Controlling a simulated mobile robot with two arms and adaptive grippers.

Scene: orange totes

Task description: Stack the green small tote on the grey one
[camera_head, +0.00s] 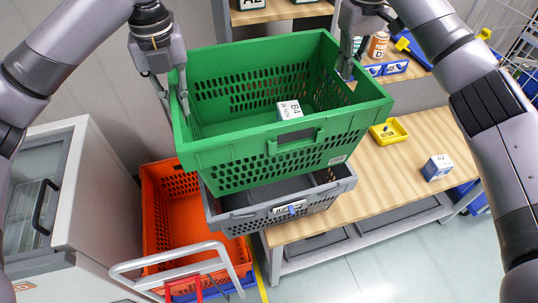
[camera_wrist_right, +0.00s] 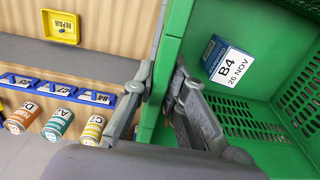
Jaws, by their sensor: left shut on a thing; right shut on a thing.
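The green tote (camera_head: 250,150) is held up between my two grippers, in the middle of the head view. It holds a box labelled B4 (camera_head: 289,110), which also shows in the right wrist view (camera_wrist_right: 227,59). My left gripper (camera_head: 182,100) is shut on the tote's left wall. My right gripper (camera_head: 349,68) is shut on its right wall; in the wrist view its fingers (camera_wrist_right: 158,100) clasp the green rim. The grey tote (camera_head: 328,192) is below the green one and partly hidden by it. Whether the two totes touch, I cannot tell.
An orange tote (camera_head: 158,215) stands low at the left, by a grey trolley handle (camera_head: 180,255). The wooden table (camera_head: 390,165) at right bears a yellow tray (camera_head: 389,132) and a blue-white box (camera_head: 437,168). A white cabinet (camera_head: 75,200) stands at far left.

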